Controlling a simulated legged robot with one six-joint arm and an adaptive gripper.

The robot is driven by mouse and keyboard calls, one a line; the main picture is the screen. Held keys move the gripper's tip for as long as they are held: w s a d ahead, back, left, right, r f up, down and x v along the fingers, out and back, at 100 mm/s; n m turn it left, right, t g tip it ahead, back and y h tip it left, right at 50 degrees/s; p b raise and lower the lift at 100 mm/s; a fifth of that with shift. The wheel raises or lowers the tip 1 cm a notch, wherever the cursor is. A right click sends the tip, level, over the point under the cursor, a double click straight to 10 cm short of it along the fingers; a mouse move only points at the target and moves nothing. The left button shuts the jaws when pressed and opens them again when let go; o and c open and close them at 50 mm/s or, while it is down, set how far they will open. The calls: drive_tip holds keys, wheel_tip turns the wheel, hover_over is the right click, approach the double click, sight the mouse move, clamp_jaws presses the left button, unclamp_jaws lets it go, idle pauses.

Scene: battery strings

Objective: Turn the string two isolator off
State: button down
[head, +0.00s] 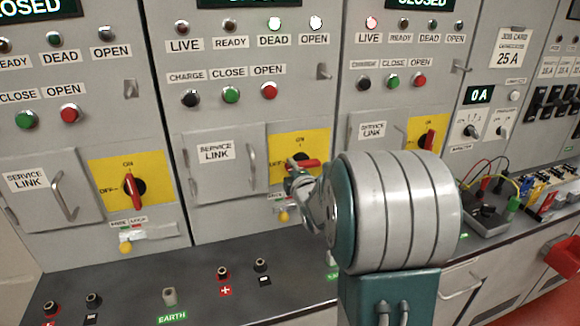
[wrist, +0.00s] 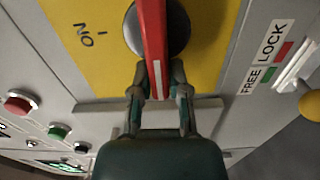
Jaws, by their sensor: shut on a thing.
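The string two isolator is a red handle (head: 308,163) on a black hub over a yellow plate (head: 318,143), on the middle panel. That end is on the OFF side; the OFF label is mostly hidden. My gripper (head: 296,182) is shut on the striped end. In the wrist view both fingers (wrist: 159,92) flank the handle. Below the plate is a FREE/LOCK slide with a yellow knob (wrist: 311,104).
The middle panel's DEAD (head: 274,24) and OPEN (head: 316,24) lamps are lit. The service link door (head: 224,170) with its metal handle stands left of the plate. The left isolator handle (head: 132,190) is upright. Terminals (head: 223,271) stand on the dark ledge below.

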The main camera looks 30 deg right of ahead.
drive_tip(key=shift+s+d+f, duration=0.15)
drive_tip(key=shift+d+f, duration=0.1)
drive_tip(key=shift+f, duration=0.15)
drive_tip(key=c, duration=0.6)
unclamp_jaws()
drive_tip(key=shift+d+r, duration=0.1)
drive_tip(key=shift+d, duration=0.05)
drive_tip(key=shift+r, duration=0.1)
drive_tip(key=shift+s, duration=0.2)
drive_tip(key=v, duration=1.1)
drive_tip(key=shift+s, duration=0.25)
